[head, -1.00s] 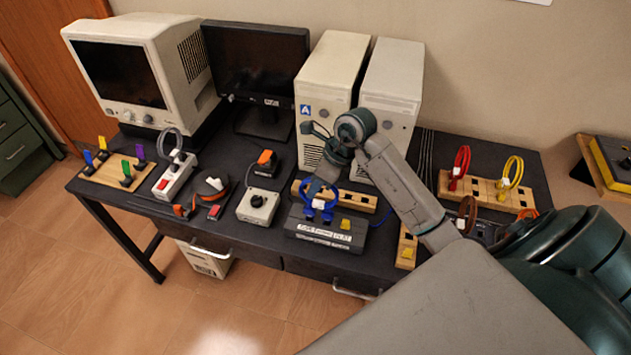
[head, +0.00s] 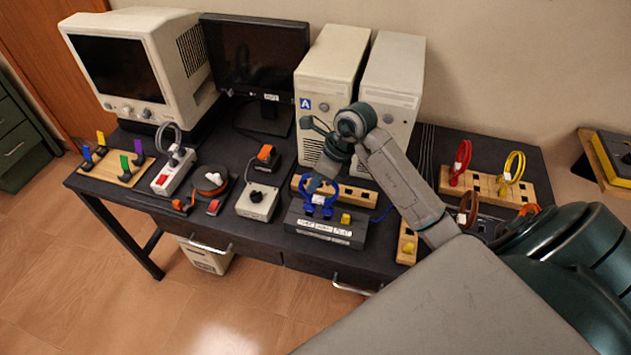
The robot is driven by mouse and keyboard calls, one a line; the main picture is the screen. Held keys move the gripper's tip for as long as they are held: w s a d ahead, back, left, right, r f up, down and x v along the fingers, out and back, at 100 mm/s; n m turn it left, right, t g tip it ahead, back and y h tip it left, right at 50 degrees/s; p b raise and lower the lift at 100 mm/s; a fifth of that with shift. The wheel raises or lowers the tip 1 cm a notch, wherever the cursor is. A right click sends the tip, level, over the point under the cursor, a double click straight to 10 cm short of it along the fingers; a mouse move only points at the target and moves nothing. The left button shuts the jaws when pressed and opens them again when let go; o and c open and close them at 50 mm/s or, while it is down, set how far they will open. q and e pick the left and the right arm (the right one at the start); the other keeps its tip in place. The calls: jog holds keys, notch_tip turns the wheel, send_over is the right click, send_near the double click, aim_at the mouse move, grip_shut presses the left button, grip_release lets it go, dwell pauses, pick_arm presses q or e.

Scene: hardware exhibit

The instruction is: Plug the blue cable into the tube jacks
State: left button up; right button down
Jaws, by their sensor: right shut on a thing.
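The blue cable (head: 308,208) is a loop standing at the top of a dark box with white labels (head: 325,229), which carries a yellow piece at its right. The labels are too small to read surely, so I cannot tell whether the cable's ends are seated in the jacks. My right gripper (head: 322,181) reaches in from the right, points down over the box and is shut on the blue cable; its fingertips are partly hidden by the wrist. My left gripper is not in view.
A wooden block (head: 357,195) lies just behind the box. A grey switch box (head: 258,202) stands to its left. Wooden racks with red (head: 461,163) and yellow (head: 513,167) cables stand at the right. Two beige towers (head: 392,85) rise behind my arm.

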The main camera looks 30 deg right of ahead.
jog(key=b, duration=0.2)
jog(key=shift+b, duration=0.4)
dwell(2.4)
jog(key=shift+f+b, duration=0.35)
jog(key=shift+b, duration=0.3)
dwell(0.4)
jog(key=shift+b, duration=0.35)
dwell(0.6)
jog(key=shift+f+b, duration=0.35)
jog(key=shift+b, duration=0.25)
dwell(0.3)
jog(key=shift+b, duration=0.35)
dwell(0.8)
jog(key=shift+f+b, duration=0.3)
jog(key=shift+b, duration=0.25)
dwell(0.4)
